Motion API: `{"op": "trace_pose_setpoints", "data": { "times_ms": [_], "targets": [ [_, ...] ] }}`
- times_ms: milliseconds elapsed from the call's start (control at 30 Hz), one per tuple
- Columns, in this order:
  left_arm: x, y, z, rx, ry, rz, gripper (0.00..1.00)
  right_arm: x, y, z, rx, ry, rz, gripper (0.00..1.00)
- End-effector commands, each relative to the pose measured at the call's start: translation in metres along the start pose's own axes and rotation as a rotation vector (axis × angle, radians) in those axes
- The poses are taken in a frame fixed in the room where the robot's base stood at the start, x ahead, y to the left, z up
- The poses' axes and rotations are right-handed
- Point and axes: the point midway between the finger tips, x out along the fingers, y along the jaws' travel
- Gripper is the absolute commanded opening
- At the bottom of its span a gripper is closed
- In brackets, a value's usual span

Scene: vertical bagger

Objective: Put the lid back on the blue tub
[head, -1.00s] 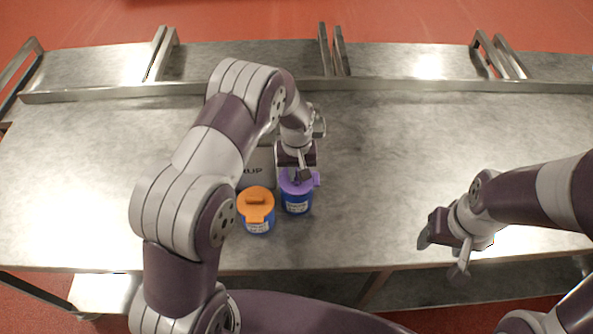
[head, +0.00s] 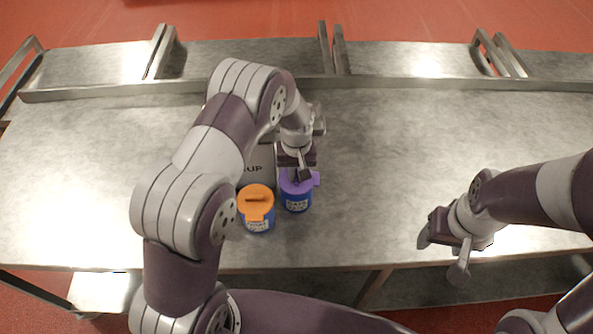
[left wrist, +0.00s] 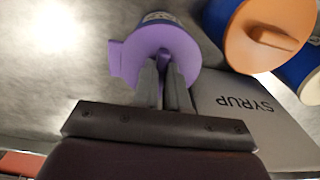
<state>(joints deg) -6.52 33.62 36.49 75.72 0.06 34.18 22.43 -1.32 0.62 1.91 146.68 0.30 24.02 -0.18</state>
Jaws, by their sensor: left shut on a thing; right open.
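A purple lid (head: 297,184) with a side tab sits at the top of a blue tub (head: 297,204). My left gripper (head: 303,174) is above it, shut on the lid's grip. In the left wrist view, both fingers (left wrist: 165,85) close on the middle of the purple lid (left wrist: 150,48), and a little of the blue tub (left wrist: 160,17) shows behind it. I cannot tell whether the lid is fully seated. My right gripper (head: 441,257) is open and empty, well to the right, near the table's front edge.
An orange-lidded blue tub (head: 257,208) stands close to the left. A grey SYRUP box (head: 262,157) is just behind the tubs, partly hidden by my left arm. The left wrist view also shows another blue, cream-ended container (left wrist: 309,88). The table's right side is clear.

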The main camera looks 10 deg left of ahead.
Motion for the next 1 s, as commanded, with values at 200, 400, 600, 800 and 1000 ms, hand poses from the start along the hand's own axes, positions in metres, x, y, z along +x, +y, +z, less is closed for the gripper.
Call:
{"op": "trace_pose_setpoints", "data": {
  "times_ms": [200, 400, 600, 800, 1000],
  "targets": [
    [0.0018, 0.0000, -0.0001, 0.000, 0.000, 0.000, 0.00, 0.0013, 0.0000, 0.0001, 0.000, 0.000, 0.000, 0.61],
    [0.0019, 0.0000, 0.0000, 0.000, 0.000, 0.000, 0.42, 0.0013, 0.0000, 0.0001, 0.000, 0.000, 0.000, 0.61],
    [0.0018, 0.0000, 0.0000, 0.000, 0.000, 0.000, 0.49, 0.0013, 0.0000, 0.0002, 0.000, 0.000, 0.000, 0.61],
    [0.0018, 0.0000, 0.0000, 0.000, 0.000, 0.000, 0.64, 0.0013, 0.0000, 0.0001, 0.000, 0.000, 0.000, 0.61],
    [-0.0015, 0.0000, -0.0001, 0.000, 0.000, 0.000, 0.64, -0.0013, 0.0000, -0.0002, 0.000, 0.000, 0.000, 0.61]
  ]
}}
